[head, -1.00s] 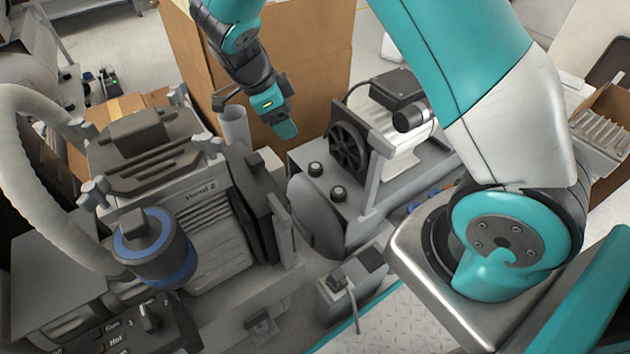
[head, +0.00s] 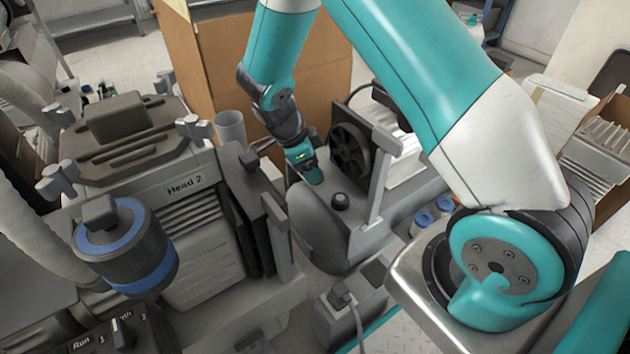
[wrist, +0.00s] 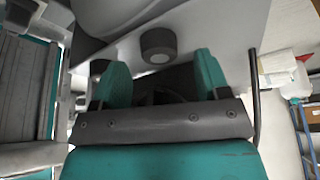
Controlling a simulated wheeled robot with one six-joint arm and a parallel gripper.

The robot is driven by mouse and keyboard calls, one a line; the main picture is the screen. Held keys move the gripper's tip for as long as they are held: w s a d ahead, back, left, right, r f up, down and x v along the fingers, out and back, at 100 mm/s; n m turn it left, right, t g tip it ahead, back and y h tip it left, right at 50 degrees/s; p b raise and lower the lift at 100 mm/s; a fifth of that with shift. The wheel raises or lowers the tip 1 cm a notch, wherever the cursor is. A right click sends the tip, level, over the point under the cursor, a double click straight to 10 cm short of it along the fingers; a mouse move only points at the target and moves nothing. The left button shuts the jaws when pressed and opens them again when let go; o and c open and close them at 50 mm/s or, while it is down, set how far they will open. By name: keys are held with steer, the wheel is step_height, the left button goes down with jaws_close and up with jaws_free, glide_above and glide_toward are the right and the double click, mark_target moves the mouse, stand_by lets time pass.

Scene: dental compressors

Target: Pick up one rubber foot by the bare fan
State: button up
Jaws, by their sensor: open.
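One rubber foot (head: 340,201), a short black round stub, stands on the grey compressor top beside the bare fan (head: 350,151). In the wrist view a dark round foot (wrist: 158,43) shows just beyond and between my fingertips. Another dark foot (wrist: 98,67) is partly hidden by the left finger. My gripper (head: 312,176) is over the compressor top, left of the fan, and hides the spot where the second foot stands in the head view. In the wrist view my gripper (wrist: 160,72) has its teal fingers apart with nothing held between them.
A grey upright post (head: 380,182) rises right of the visible foot. The Head 2 unit (head: 190,215) and its dark side panels stand to the left. A cardboard box (head: 220,60) is behind. A grey cup (head: 230,128) stands left of my gripper.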

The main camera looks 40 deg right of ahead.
steer(key=shift+x, duration=1.2)
steer(key=shift+r, duration=0.1)
steer(key=c, duration=1)
